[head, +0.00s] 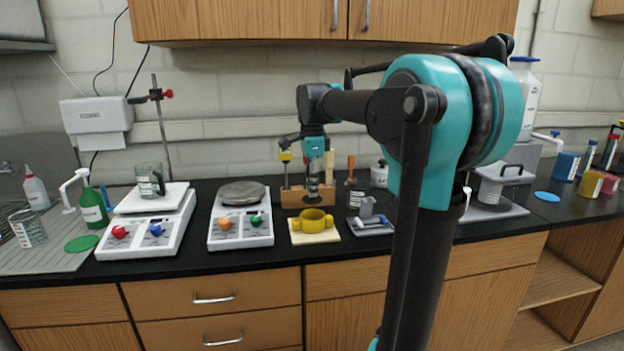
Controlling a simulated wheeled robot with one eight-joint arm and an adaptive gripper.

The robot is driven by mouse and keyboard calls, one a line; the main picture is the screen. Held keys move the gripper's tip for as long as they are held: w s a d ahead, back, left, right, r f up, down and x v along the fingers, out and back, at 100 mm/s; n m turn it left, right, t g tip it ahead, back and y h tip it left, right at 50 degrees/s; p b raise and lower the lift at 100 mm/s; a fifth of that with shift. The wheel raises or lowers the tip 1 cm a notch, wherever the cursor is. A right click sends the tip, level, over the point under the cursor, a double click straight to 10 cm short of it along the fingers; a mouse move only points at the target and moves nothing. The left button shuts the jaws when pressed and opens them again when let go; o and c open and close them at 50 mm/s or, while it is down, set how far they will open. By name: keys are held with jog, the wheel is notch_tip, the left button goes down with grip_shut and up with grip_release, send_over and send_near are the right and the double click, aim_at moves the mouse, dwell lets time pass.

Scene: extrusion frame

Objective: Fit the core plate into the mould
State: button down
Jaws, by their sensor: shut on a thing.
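My gripper (313,187) points down at the back of the counter, in front of a wooden rack and behind the yellow ring. Its dark fingers are shut on a small dark thing, too small in this view to make out; I cannot tell whether it is the core plate. A yellow round ring-shaped piece with side lugs (314,225), which may be the mould, sits on a cream pad (300,239). Its inside is partly visible from above. The gripper appears above and behind this ring, apart from it. No other plate is clearly recognisable.
A wooden rack (292,198) with upright tools stands behind. A grey tray (382,229) with small metal parts lies right of the ring. A hot plate (240,239) and a scale (172,232) stand left. My arm hides part of the counter at right.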

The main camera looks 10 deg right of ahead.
aim_at(313, 199)
jog(key=shift+f, duration=2.9)
jog(key=c, duration=1.1)
grip_release()
jog(key=shift+r, duration=3.55)
